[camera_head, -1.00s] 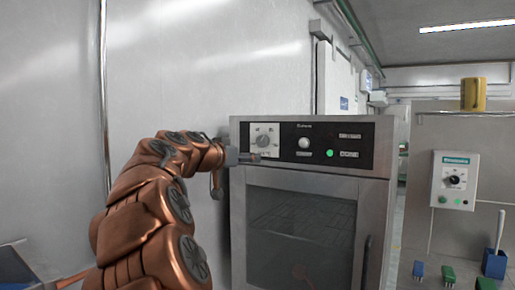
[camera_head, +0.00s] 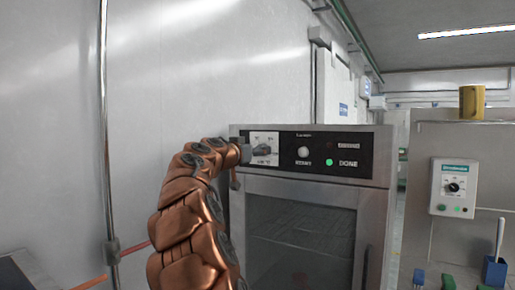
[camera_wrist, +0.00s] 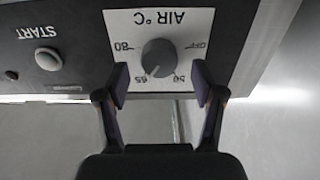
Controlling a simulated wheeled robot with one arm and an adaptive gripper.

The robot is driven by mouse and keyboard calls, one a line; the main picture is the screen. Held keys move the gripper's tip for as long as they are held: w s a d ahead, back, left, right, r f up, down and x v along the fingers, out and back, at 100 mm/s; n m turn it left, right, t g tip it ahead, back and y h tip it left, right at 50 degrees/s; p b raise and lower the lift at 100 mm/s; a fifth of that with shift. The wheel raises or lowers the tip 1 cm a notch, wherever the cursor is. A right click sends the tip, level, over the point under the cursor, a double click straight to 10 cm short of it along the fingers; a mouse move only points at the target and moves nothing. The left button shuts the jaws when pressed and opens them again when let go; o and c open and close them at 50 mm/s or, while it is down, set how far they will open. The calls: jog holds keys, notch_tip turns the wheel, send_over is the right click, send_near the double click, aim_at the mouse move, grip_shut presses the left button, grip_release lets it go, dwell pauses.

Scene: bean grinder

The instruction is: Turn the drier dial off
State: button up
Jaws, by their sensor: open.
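The drier (camera_head: 315,188) is a steel cabinet with a black control strip and a dark glass door. Its dial, a round grey knob (camera_wrist: 159,57), sits on a white "AIR °C" plate (camera_wrist: 185,23), upside down in the wrist view. The plate reads OFF, 50, 65 and 80. The knob's pale mark points near 65. My gripper (camera_wrist: 160,84) is open, with one finger on each side of the knob's near edge, and gaps show between knob and fingers. In the head view my gripper (camera_head: 250,151) is at the plate (camera_head: 264,138) and partly hides the dial.
A START button (camera_head: 303,152) and a lit green DONE light (camera_head: 329,162) are right of the dial. A white control box (camera_head: 453,188) with another dial hangs on a grey panel at right. A wall is left of the drier.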

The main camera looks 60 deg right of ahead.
jog(key=shift+d, duration=0.55)
jog(key=shift+c, duration=0.2)
jog(key=c, duration=1.1)
jog(key=shift+f, duration=0.1)
